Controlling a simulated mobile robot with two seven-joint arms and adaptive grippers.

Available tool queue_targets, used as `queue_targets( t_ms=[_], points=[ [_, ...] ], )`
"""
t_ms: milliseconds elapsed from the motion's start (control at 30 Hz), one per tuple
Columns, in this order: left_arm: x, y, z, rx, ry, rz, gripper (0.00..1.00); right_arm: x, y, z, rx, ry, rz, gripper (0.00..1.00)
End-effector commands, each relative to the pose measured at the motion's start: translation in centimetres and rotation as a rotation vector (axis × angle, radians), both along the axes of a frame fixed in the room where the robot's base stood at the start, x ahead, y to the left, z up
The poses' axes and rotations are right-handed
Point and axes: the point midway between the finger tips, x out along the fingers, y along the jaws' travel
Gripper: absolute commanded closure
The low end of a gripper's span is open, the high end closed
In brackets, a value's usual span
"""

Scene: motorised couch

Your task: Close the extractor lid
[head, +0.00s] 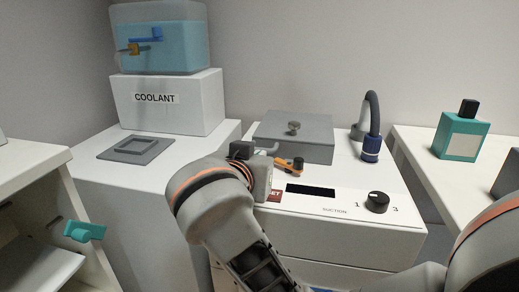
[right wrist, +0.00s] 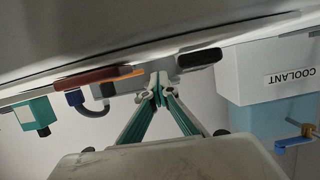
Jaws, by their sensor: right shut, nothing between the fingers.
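The grey extractor lid (head: 310,122) with a round knob (head: 294,128) on top is on the white extractor unit (head: 340,228), at its back. It looks roughly level; I cannot tell whether it is fully down. My right gripper (head: 272,152) is at the lid's front left corner, partly hidden behind my own wrist. In the right wrist view, which is upside down, the right gripper (right wrist: 159,90) has its fingertips together with nothing between them. The tips are close to a grey surface; contact is unclear. My left gripper is not in view.
A small orange bar (head: 287,164) with dark ends lies before the lid. A blue hose fitting (head: 371,149) stands to its right, and a suction dial (head: 377,202) is on the front. The coolant tank (head: 165,40) is at the back left, a teal bottle (head: 459,137) at the right.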

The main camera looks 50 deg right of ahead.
Motion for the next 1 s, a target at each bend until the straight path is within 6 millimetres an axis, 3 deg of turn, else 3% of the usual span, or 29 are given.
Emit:
queue_targets(
  t_ms=[33, 467, 667, 1000],
  points=[
    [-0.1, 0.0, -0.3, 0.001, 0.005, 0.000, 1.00, 0.1, -0.2, -1.1, 0.009, 0.018, -0.004, 1.00],
    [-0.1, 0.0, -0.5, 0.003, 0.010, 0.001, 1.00, 0.0, 0.0, -1.0, 0.010, 0.019, -0.005, 1.00],
    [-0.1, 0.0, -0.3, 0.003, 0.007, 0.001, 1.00, -1.1, 2.3, 0.2, 0.010, 0.010, 0.000, 1.00],
    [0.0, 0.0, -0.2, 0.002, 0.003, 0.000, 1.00, -4.1, 8.1, 2.8, 0.002, 0.000, 0.004, 1.00]
  ],
)
